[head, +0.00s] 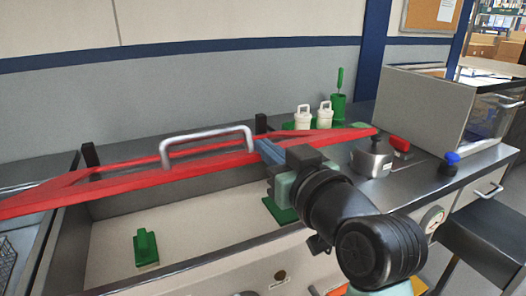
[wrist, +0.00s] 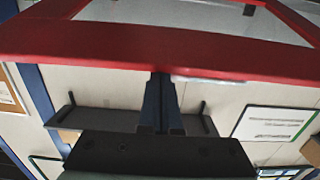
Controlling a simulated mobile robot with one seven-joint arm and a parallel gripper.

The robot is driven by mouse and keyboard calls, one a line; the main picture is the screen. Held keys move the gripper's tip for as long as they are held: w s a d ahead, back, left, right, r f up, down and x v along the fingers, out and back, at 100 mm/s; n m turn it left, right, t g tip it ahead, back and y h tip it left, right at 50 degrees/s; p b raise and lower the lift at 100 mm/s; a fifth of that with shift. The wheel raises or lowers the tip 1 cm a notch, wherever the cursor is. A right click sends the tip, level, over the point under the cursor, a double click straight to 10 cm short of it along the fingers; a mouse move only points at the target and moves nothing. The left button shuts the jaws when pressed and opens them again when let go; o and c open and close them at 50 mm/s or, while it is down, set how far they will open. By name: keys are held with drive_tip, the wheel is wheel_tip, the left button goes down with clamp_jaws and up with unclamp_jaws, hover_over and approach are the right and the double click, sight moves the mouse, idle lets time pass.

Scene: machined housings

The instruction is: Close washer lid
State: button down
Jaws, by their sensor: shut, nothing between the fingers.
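The washer lid (head: 110,182) is a red frame with a grey bar handle (head: 205,135). It stands partly raised over the open washer tub (head: 190,225), whose pale inside shows below it. My gripper (head: 261,146) is at the lid's front red bar, just right of the handle. In the wrist view the lid's red bar (wrist: 90,45) crosses the top, and the shut blue fingers (wrist: 161,78) end at its edge. They appear to touch the bar or nearly so. Nothing shows between them.
Green fixtures (head: 146,248) sit in the tub. At right on the counter are a steel pot-like object (head: 372,160), a red item (head: 399,145), a blue-topped item (head: 450,162) and a clear-sided cabinet (head: 430,105). White containers (head: 303,117) and a green holder (head: 338,108) stand behind.

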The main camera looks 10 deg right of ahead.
drive_tip(key=s+f+b, duration=0.1)
drive_tip(key=f+b, duration=0.2)
drive_tip(key=b, duration=0.1)
drive_tip(key=s+f+t+b, duration=0.1)
drive_tip(key=f+b, duration=0.2)
drive_tip(key=d+f+t+b, duration=0.1)
drive_tip(key=f+b, duration=0.3)
drive_tip(key=shift+s+y+b, duration=0.3)
drive_tip(key=shift+s+y, duration=0.1)
drive_tip(key=f+b, duration=0.1)
drive_tip(key=f+t+b, duration=0.1)
drive_tip(key=b, duration=0.1)
drive_tip(key=shift+s+f, duration=0.2)
drive_tip(key=shift+s, duration=0.05)
